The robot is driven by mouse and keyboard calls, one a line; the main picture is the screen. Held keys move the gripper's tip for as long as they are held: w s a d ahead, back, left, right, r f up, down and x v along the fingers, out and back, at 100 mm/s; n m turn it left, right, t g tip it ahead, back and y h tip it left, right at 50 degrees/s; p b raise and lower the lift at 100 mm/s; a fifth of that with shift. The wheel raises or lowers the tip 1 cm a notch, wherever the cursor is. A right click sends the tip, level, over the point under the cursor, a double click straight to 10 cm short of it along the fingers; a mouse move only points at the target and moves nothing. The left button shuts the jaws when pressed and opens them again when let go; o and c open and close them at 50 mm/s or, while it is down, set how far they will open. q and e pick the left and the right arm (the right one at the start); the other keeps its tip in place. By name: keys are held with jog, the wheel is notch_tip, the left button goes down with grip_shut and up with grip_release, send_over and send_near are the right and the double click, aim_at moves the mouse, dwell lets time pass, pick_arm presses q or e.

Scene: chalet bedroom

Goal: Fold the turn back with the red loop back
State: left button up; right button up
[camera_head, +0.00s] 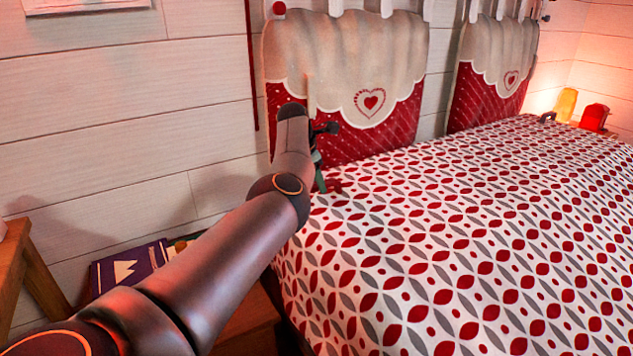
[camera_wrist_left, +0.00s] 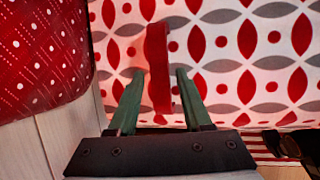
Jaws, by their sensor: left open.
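The bed cover (camera_head: 450,240) is white with red and grey leaf shapes and lies flat over the bed. A red loop (camera_wrist_left: 157,62) stands out at its edge in the left wrist view; in the head view a small red piece (camera_head: 334,186) shows beside my gripper. My left gripper (camera_wrist_left: 158,74) is open, with one green finger on each side of the loop. I cannot tell whether the fingers touch it. In the head view the left gripper (camera_head: 319,178) is at the cover's head-end corner, partly hidden by my arm. My right gripper is not in view.
Two red-and-cream padded headboard panels (camera_head: 345,75) (camera_head: 495,65) stand against the plank wall. A wooden nightstand with a purple book (camera_head: 130,268) is below my left arm. A red object (camera_head: 593,117) and a glowing yellow lamp (camera_head: 565,104) stand at the far corner.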

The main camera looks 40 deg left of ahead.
pick_arm(q)
jog(key=shift+f, duration=0.1)
jog(key=shift+c, duration=0.3)
grip_shut()
dwell(1.1)
